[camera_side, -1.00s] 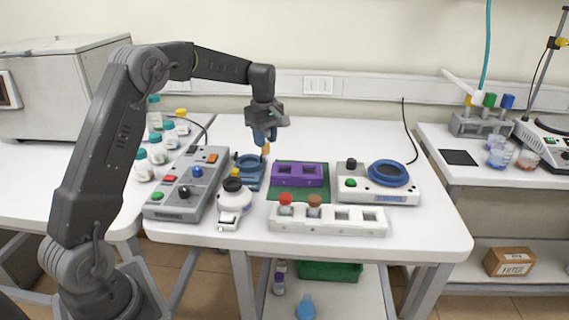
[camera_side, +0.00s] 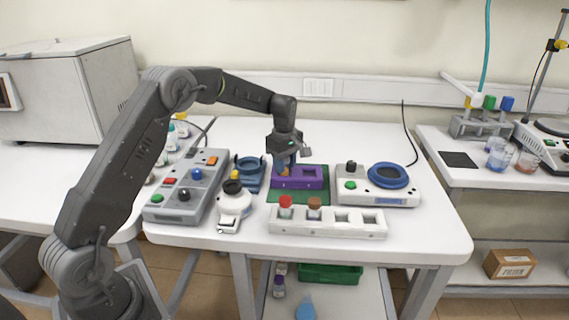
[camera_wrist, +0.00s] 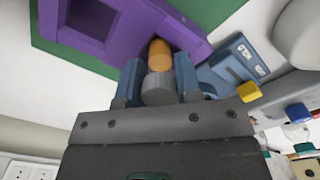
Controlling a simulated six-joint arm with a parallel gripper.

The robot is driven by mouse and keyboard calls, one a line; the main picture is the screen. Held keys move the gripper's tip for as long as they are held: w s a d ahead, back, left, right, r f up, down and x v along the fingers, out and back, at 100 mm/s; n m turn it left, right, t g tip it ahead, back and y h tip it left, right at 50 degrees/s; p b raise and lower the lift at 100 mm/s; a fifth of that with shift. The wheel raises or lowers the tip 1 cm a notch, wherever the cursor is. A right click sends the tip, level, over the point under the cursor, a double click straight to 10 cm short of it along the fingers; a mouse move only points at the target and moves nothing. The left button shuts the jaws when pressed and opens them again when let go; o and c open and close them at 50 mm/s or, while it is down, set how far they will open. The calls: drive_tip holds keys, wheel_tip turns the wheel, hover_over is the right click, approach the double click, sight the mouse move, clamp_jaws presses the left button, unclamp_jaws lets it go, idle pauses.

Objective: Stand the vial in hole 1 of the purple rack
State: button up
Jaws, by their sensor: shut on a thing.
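The purple rack (camera_side: 312,185) sits on a green mat (camera_side: 328,200) near the middle of the table. My gripper (camera_side: 287,167) is over the rack's left end, pointing down. It is shut on the vial (camera_wrist: 159,55), which shows an orange body and a grey cap between the blue fingers in the wrist view. The vial's orange end overlaps the end hole of the purple rack (camera_wrist: 200,42) there. I cannot tell how deep it is in the hole. Another hole (camera_wrist: 92,18) of the rack looks empty.
A white rack (camera_side: 362,232) with red-capped (camera_side: 285,202) and brown-capped (camera_side: 314,203) vials stands in front. A blue-ringed device (camera_side: 375,190) is on the right.

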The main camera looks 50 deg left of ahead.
drive_tip(key=shift+f, duration=0.1)
drive_tip(key=o, duration=0.9)
